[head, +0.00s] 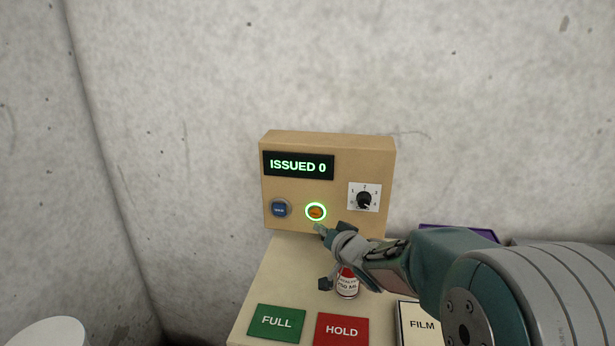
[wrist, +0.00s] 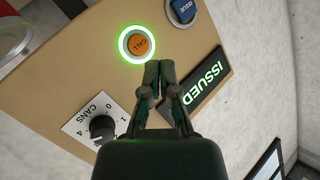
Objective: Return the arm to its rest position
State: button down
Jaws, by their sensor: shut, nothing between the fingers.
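My gripper (head: 322,230) is in front of the tan control box (head: 328,143), just below the orange button with a lit green ring (head: 316,211). In the wrist view my gripper (wrist: 152,66) is shut and empty, its tips close to the orange button (wrist: 139,44). I cannot tell whether the tips touch it. The arm reaches in from the lower right. The box's display (head: 298,165) reads "ISSUED 0". A blue button (head: 279,209) is at its left and a dial (head: 364,198) at its right.
Below the box is a cream table (head: 262,288) with a green FULL plate (head: 277,322), a red HOLD plate (head: 342,329) and a FILM plate (head: 421,324). A small red and white can (head: 347,286) stands under my gripper. A purple tray (head: 460,230) is behind my arm. Concrete walls surround this.

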jog(key=s+d+r+g+h, duration=0.1)
jog(key=s+d+r+h, duration=0.15)
jog(key=s+d, duration=0.2)
jog(key=s+d+r+m+g+h, duration=0.1)
jog(key=s+d+h, duration=0.2)
jog(key=s, duration=0.3)
jog(key=s+d+r+g+h, duration=0.1)
jog(key=s+d+h, duration=0.15)
jog(key=s, duration=0.25)
jog(key=s+f+n+g, duration=0.1)
jog(key=s+g, duration=0.1)
jog(key=s, duration=0.7)
jog(key=s+f+g+y, duration=0.1)
jog(key=s+f+g, duration=0.1)
jog(key=s, duration=0.8)
jog(key=shift+s+d+f+n+g, duration=0.2)
jog(key=shift+d+n+g, duration=0.2)
jog(key=shift+g, duration=0.2)
